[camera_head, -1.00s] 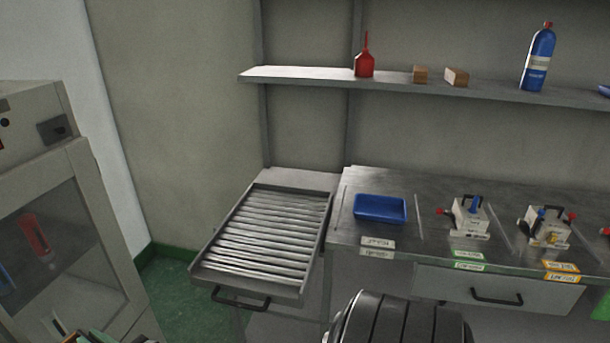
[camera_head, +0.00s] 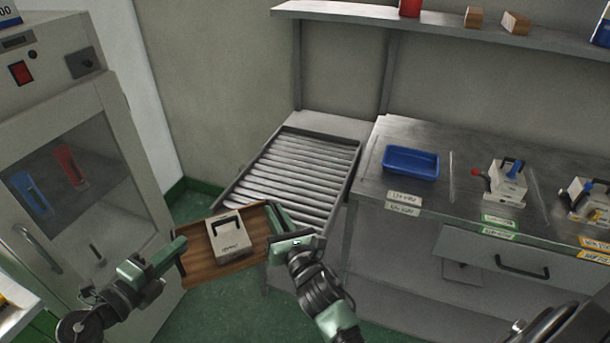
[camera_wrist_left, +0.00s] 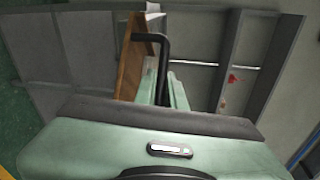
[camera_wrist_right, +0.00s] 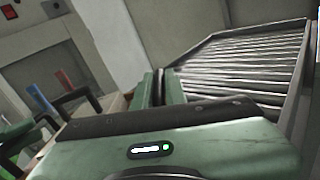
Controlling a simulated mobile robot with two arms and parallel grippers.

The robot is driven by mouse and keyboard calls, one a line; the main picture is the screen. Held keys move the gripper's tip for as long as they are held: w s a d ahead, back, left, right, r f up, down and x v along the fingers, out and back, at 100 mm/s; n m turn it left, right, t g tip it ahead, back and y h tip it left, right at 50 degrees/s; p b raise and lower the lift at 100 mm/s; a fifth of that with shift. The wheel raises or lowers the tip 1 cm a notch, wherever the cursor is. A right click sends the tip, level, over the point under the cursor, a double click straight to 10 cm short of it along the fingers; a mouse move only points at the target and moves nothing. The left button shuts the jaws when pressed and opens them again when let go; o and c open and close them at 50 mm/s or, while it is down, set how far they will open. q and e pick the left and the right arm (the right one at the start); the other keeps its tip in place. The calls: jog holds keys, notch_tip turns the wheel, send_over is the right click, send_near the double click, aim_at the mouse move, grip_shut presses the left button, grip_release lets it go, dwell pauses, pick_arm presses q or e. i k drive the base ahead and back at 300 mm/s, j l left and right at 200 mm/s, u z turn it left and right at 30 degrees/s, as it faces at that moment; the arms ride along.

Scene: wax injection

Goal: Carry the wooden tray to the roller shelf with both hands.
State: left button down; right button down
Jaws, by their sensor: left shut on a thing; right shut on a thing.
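The wooden tray (camera_head: 205,268) is held between my two grippers in the head view, in front of the roller shelf's near end. A light box-shaped block with a black handle (camera_head: 229,238) sits on it. My left gripper (camera_head: 180,252) is shut on the tray's left side. My right gripper (camera_head: 272,218) is shut on its right side and hides part of that edge. The tray's wood also shows in the left wrist view (camera_wrist_left: 133,62). The roller shelf (camera_head: 308,165) is empty, with metal rollers in a grey frame. It also fills the right of the right wrist view (camera_wrist_right: 245,62).
A workbench (camera_head: 440,150) stands right of the roller shelf, with a blue bin (camera_head: 411,163) and mould blocks (camera_head: 507,182). A glass-doored cabinet (camera_head: 130,178) stands close on the left. A wall shelf (camera_head: 440,31) runs above. Green floor lies below the tray.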

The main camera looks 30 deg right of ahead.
aim_at(297, 173)
jog(key=i+l, duration=0.2)
jog(key=l, duration=0.15)
jog(key=i+l, duration=0.15)
jog(key=l, duration=0.25)
jog(key=i+l, duration=0.2)
jog(key=l, duration=0.15)
